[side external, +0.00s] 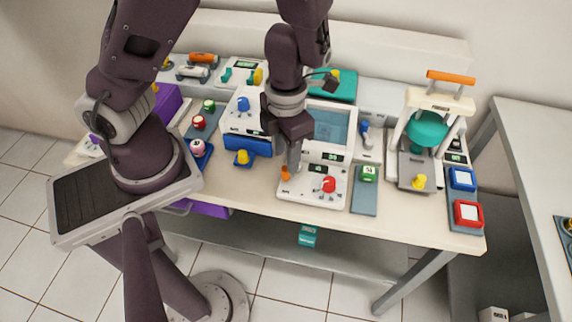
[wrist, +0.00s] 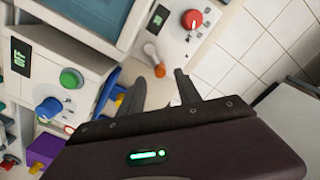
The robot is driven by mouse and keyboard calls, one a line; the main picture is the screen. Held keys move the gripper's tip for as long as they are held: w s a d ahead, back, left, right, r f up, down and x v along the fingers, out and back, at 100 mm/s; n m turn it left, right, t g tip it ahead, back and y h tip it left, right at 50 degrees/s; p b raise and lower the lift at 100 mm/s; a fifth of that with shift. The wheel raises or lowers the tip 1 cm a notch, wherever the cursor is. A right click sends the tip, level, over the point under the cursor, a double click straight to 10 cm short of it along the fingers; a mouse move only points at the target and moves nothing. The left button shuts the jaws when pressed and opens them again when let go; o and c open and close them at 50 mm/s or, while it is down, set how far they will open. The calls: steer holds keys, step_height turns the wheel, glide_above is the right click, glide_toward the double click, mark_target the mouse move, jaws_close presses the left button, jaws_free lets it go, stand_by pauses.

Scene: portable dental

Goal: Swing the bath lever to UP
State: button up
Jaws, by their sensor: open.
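A white bath unit (side external: 309,187) with a pale blue window stands at the middle of the table. A short lever with an orange tip (side external: 286,173) is on its front panel, left of the red knob. In the wrist view the lever (wrist: 154,57) shows a pale stem and its orange end points towards my gripper (wrist: 160,78). The fingers are apart, one on each side of the lever's line, with nothing between them that I can make out. In the side view my gripper (side external: 293,160) is just above the lever and hides part of it.
The red knob (side external: 328,185) and a small display are close to the lever. A white unit with a blue knob (wrist: 48,109) and green button stands beside the bath. A green button (side external: 368,172) is at right. The table's front edge is near.

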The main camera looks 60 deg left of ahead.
step_height(320, 180, down, 5)
steer(key=shift+r, duration=0.2)
jaws_close()
steer(key=shift+d+n, duration=0.1)
steer(key=shift+n, duration=0.2)
steer(key=n, duration=0.1)
steer(key=d+n, duration=0.1)
steer(key=shift+w+n, duration=0.25)
steer(key=shift+n, duration=0.15)
steer(key=n, duration=0.2)
steer(key=shift+w+d+n, duration=0.3)
steer(key=shift+d, duration=0.05)
steer(key=n, duration=0.2)
steer(key=shift+w+d+n, duration=0.25)
steer(key=shift+w+n, duration=0.05)
steer(key=shift+w, duration=0.05)
steer(key=shift+w+d+n, duration=0.1)
steer(key=shift+w+n, duration=0.2)
steer(key=shift+n, duration=0.55)
steer(key=shift+w+d+n, duration=0.1)
steer(key=shift+w+n, duration=0.15)
steer(key=shift+n, duration=0.6)
